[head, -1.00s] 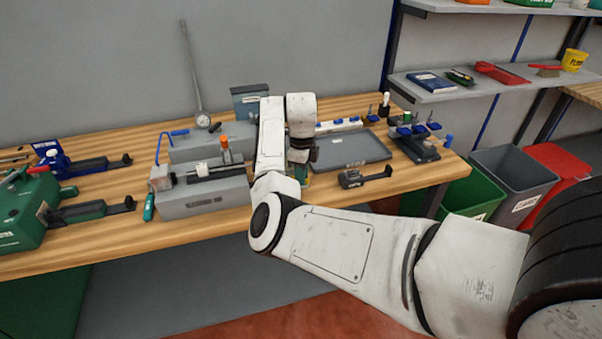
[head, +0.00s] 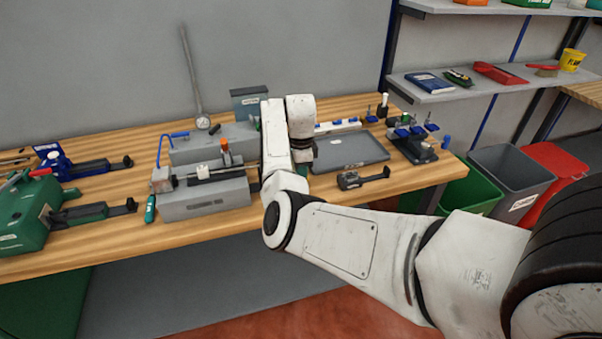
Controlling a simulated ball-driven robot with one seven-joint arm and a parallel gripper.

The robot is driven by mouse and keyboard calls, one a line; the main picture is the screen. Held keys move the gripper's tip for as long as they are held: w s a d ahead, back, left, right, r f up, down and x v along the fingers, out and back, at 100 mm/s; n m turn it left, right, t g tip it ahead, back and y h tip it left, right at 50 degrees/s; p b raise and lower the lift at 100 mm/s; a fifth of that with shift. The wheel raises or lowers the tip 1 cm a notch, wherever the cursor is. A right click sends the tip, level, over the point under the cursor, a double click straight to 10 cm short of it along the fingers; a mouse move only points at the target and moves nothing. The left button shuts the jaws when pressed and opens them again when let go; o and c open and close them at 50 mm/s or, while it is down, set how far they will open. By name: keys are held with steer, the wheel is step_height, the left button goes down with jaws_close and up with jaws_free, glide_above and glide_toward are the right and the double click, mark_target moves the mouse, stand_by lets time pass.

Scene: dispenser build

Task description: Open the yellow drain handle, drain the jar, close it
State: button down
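I cannot make out a yellow drain handle or a jar in the head view. My arm's white links cover the part of the bench between the grey block unit and the dark tray. My gripper (head: 301,155) is mostly hidden behind my forearm, over the bench just left of the tray. Only a small dark part shows below the white wrist, and its fingers cannot be seen. Whether it holds anything cannot be told.
A grey block unit (head: 205,203) with an orange-topped piece (head: 225,148) stands left of my arm. A dark tray (head: 350,152) and a black clamp-like tool (head: 362,178) lie to the right. A green machine (head: 28,215) is far left. Bins (head: 512,180) stand beyond the right edge.

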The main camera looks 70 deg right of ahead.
steer(key=shift+r, duration=0.1)
steer(key=c, duration=1.1)
jaws_free()
